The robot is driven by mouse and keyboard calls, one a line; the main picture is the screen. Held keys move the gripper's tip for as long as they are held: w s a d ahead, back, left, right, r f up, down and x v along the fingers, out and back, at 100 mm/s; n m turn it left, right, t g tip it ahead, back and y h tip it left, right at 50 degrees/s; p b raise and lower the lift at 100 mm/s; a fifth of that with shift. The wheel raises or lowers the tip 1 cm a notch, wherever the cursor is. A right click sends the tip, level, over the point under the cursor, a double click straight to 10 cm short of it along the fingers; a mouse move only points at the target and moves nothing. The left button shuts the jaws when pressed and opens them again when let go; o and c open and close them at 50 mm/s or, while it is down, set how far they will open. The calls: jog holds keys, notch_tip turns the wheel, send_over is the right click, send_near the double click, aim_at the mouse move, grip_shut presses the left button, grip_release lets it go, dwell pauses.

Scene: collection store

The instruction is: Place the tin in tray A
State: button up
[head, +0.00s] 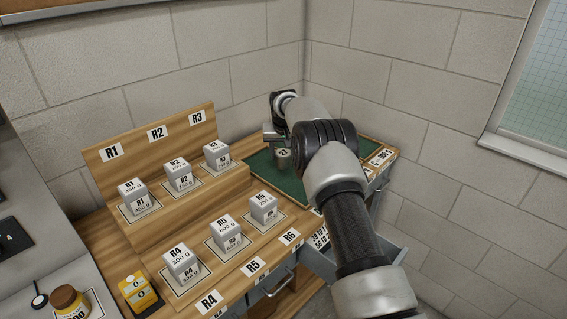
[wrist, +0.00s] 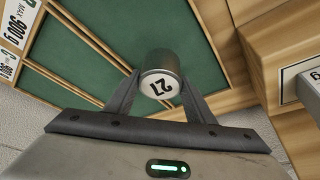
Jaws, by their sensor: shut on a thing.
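The tin (wrist: 160,76) is a small grey cylinder with a white end marked 27. My gripper (wrist: 158,95) is shut on it, with one finger on each side. In the head view the tin (head: 284,158) shows partly beside my arm, over the green-lined area (head: 258,164) at the back right of the bench. In the wrist view the green lining (wrist: 125,28) lies behind the tin, with a wooden strip (wrist: 88,36) to its left. I cannot read a tray letter, and I cannot tell whether the tin touches the lining.
A stepped wooden rack (head: 180,215) with several labelled weight blocks stands left of the green area. A drawer (head: 318,262) stands open under my arm. Cards reading 900 g (wrist: 18,22) lie at the wrist view's upper left. A wooden block edge (wrist: 262,50) is at right.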

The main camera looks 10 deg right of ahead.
aim_at(283, 162)
jog(key=shift+f, duration=1.85)
jog(key=shift+f, duration=0.25)
jog(key=o, duration=1.1)
jog(key=shift+r, duration=0.1)
